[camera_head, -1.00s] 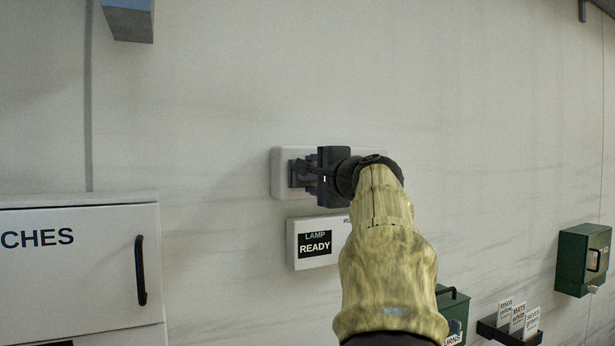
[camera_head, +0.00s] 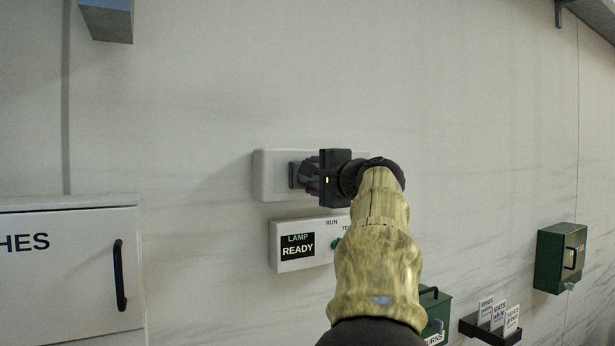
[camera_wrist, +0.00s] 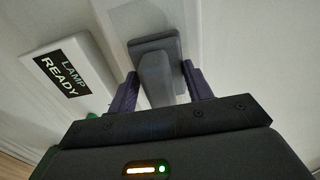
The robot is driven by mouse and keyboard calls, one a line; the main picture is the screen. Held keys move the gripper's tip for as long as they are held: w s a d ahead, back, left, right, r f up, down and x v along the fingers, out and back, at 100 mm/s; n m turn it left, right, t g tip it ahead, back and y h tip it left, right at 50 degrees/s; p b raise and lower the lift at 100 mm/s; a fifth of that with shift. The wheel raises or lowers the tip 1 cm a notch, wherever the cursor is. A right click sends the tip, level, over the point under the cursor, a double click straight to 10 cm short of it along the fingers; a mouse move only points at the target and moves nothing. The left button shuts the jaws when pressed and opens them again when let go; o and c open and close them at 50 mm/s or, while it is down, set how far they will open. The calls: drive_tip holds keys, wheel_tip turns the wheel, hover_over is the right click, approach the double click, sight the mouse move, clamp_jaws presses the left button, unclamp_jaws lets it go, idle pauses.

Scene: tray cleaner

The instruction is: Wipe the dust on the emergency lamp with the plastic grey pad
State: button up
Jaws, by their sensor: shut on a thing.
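The emergency lamp (camera_head: 272,175) is a long white box on the wall, partly hidden behind my gripper and arm. My gripper (camera_head: 306,176) is in front of it and shut on the grey pad (camera_head: 294,175). In the wrist view, the pad (camera_wrist: 158,75) shows a grey grip between the two dark fingers of my gripper (camera_wrist: 160,88), with a flat grey plate beyond. The plate lies at the lamp's face; I cannot tell whether it touches. No dust can be made out on the visible part of the lamp.
A white control box (camera_head: 284,262) reading "LAMP READY" is just below the lamp. A white cabinet (camera_head: 70,275) with a black handle is at lower left. A green box (camera_head: 560,257), a card rack (camera_head: 490,328) and a green bin (camera_head: 437,312) are at lower right.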

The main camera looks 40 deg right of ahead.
drive_tip(key=shift+s+d, duration=0.15)
drive_tip(key=shift+d, duration=0.4)
drive_tip(key=shift+s+d+p, duration=0.2)
drive_tip(key=shift+d+p, duration=0.05)
drive_tip(key=shift+d, duration=0.65)
drive_tip(key=shift+s+d+p, duration=0.2)
drive_tip(key=shift+d+p, duration=0.05)
drive_tip(key=shift+d, duration=0.6)
drive_tip(key=shift+s+d+p, duration=0.25)
drive_tip(key=shift+d+p, duration=0.1)
drive_tip(key=shift+d, duration=0.6)
drive_tip(key=shift+s+d+p, duration=0.2)
drive_tip(key=shift+d+p, duration=0.1)
drive_tip(key=shift+d, duration=0.6)
drive_tip(key=shift+s+d+p, duration=0.2)
drive_tip(key=shift+d+p, duration=0.3)
drive_tip(key=shift+d, duration=0.4)
drive_tip(key=shift+s+d+p, duration=0.2)
drive_tip(key=shift+d+p, duration=0.25)
drive_tip(key=shift+d, duration=0.45)
